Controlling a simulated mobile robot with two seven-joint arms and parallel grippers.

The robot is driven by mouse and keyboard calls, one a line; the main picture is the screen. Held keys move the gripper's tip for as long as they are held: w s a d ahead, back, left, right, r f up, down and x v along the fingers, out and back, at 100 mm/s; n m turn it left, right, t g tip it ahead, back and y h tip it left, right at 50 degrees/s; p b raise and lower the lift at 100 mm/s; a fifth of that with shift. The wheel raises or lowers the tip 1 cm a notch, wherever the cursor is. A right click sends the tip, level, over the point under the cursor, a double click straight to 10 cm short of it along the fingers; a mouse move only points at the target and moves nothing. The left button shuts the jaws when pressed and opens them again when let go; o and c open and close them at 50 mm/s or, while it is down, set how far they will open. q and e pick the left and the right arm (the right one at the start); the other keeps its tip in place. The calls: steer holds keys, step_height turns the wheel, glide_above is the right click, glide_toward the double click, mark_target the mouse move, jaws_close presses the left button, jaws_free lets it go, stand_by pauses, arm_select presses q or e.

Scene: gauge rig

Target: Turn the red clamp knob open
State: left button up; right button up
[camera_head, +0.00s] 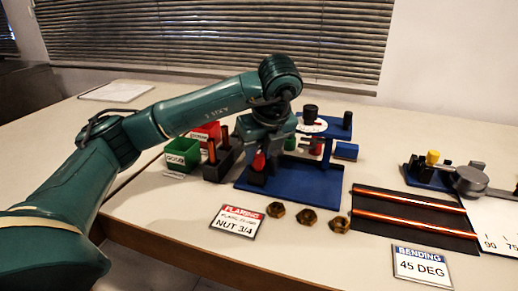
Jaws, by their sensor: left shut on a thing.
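The blue gauge rig (300,185) stands on the table in the middle of the view. The red clamp knob (259,162) shows at its left side, partly covered by my gripper. My left gripper (262,152) reaches down from above, shut on the red knob. The fingertips are small and partly hidden by the wrist, so the knob's turned angle cannot be told. My right gripper is not in view.
Green (182,155) and red (207,131) bins and a dark rack (219,164) stand left of the rig. Brass nuts (308,217) lie in front, beside a flaring card (237,222). Copper tubes (415,213) lie on a dark mat at right, near the bending tool (470,179).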

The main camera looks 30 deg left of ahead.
arm_select(q)
steer(key=o, duration=0.7)
